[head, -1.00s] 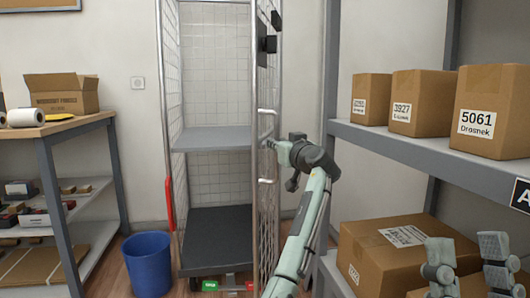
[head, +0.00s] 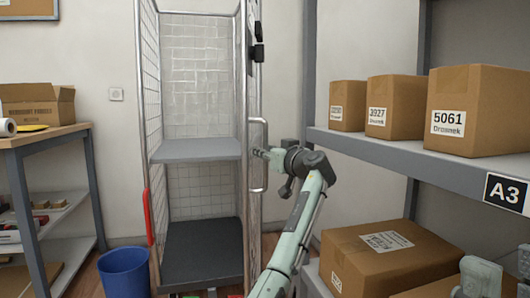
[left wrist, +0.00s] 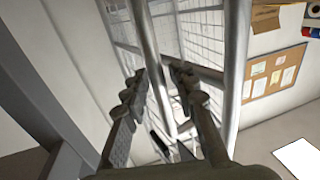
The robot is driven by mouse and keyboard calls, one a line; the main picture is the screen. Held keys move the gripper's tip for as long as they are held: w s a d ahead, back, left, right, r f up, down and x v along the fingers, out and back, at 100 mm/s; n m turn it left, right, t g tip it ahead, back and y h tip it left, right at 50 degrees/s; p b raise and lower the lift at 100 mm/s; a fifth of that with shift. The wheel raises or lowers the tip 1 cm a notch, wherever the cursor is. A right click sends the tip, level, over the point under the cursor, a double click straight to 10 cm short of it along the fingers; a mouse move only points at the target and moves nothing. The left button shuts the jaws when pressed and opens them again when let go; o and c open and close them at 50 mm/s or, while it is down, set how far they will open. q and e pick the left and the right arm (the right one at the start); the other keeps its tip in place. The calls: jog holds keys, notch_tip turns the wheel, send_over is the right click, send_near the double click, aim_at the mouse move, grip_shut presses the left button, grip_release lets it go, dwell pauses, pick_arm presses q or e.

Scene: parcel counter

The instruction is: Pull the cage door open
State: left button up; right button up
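The tall wire cage (head: 195,151) stands in the middle left of the head view, its front open to the shelf and dark floor inside. Its mesh door (head: 252,215) shows almost edge-on at the right side, swung out towards me. A pale bar handle (head: 258,188) is on the door. My left gripper (head: 261,153) is at that handle; in the left wrist view its fingers (left wrist: 158,74) lie close on both sides of a bar, which looks like the handle. My right gripper (head: 503,276) is low at the right, partly cut off, its fingers apart and empty.
A grey shelf rack (head: 425,163) with several cartons stands close at the right of my left arm. A blue bin (head: 124,274) is on the floor left of the cage. A wooden table (head: 42,135) stands further left. A red bar (head: 149,217) is on the cage's left post.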

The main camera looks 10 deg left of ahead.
pick_arm(q)
jog(key=shift+s+d, duration=0.1)
jog(key=v, duration=1.2)
